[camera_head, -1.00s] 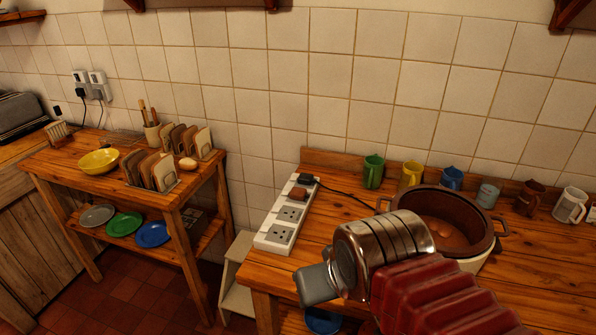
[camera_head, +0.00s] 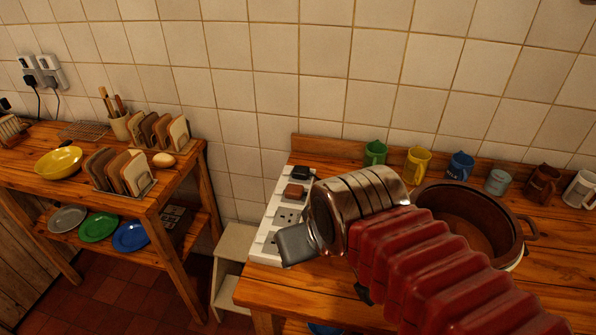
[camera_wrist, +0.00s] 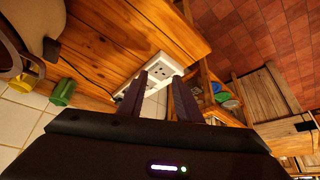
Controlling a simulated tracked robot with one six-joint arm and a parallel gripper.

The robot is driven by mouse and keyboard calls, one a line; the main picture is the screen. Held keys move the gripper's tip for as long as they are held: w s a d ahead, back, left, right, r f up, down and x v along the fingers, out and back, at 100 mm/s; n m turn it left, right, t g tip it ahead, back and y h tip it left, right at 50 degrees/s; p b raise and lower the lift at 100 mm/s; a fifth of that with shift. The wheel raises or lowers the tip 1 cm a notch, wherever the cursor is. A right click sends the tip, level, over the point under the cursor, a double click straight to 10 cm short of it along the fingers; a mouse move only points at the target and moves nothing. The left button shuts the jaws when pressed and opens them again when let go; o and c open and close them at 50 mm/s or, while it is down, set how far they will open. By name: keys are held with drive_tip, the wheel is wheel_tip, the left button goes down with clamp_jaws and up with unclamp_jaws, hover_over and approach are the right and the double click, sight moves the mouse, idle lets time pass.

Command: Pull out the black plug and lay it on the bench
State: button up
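The black plug (camera_head: 300,172) sits in the far end socket of the white power strip (camera_head: 264,246) on the right bench (camera_head: 262,286). A brown plug (camera_head: 293,191) is in the socket nearer me. My gripper's end shows in the head view as a grey block, beside and partly over the strip's near end; its fingers are hidden there. In the wrist view my gripper (camera_wrist: 160,80) has two dark fingers spread apart with nothing between them, in front of the power strip (camera_wrist: 166,66). The fingers hide much of the strip's far end, and I cannot make out the black plug there.
A brown pot (camera_head: 520,215) stands right of my arm. Green (camera_head: 375,153), yellow (camera_head: 417,165) and blue mugs (camera_head: 460,166) line the tiled wall. A white step stool (camera_head: 232,250) fills the gap before the left table (camera_head: 150,205). Some bench by the strip is clear.

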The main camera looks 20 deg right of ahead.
drive_tip(key=shift+o, duration=0.2)
drive_tip(key=shift+o, duration=2.2)
drive_tip(key=shift+w+d+r, duration=0.1)
drive_tip(key=shift+w+r, duration=0.3)
drive_tip(key=shift+w, duration=0.05)
drive_tip(key=shift+o, duration=1)
drive_tip(key=w+d+r+n+g, duration=0.1)
drive_tip(key=w+r, duration=0.3)
drive_tip(key=w, duration=0.4)
drive_tip(key=shift+w+d+n, duration=0.35)
drive_tip(key=shift+d+n, duration=0.25)
drive_tip(key=shift+n, duration=0.3)
drive_tip(key=w+d+r+n+g, duration=0.1)
drive_tip(key=w+d+n+g, duration=0.15)
drive_tip(key=w, duration=0.75)
drive_tip(key=w+d+f+n+g, duration=0.1)
drive_tip(key=w+d+f+n, duration=0.2)
drive_tip(key=w, duration=0.5)
drive_tip(key=w+d+f+n+g, duration=0.1)
drive_tip(key=w+d+f+n, duration=0.2)
drive_tip(key=w+d+f, duration=0.3)
drive_tip(key=w+f, duration=0.1)
drive_tip(key=w, duration=0.2)
drive_tip(key=shift+w, duration=0.1)
